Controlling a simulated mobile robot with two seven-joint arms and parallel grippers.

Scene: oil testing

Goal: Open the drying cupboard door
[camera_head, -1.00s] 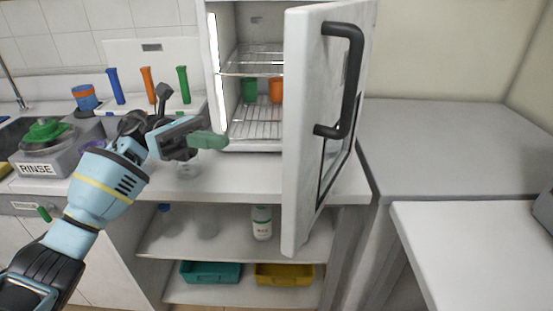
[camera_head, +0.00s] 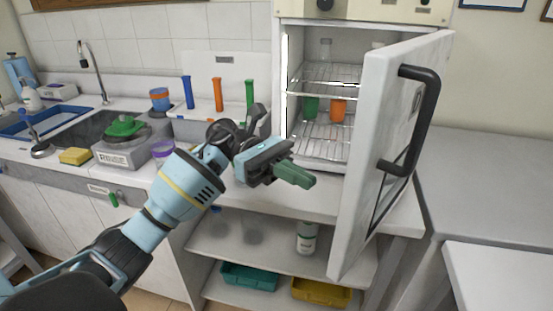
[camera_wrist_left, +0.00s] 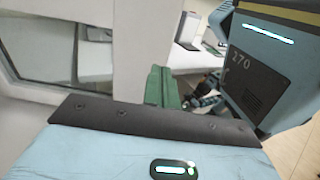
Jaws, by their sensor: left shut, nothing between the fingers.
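The drying cupboard (camera_head: 285,95) stands on the counter with its white door (camera_head: 372,140) swung wide open toward me. The door's black handle (camera_head: 428,115) is on its outer face, at the right. Inside are wire racks (camera_head: 325,75), with a green cup (camera_head: 311,107) and an orange cup (camera_head: 338,110) on one of them. My left gripper (camera_head: 298,176), with green fingers, is shut and empty, in front of the cupboard opening and left of the door. In the left wrist view the green fingers (camera_wrist_left: 160,88) show beside a pale upright panel. My right gripper is not in view.
The right counter (camera_head: 480,190) is clear.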

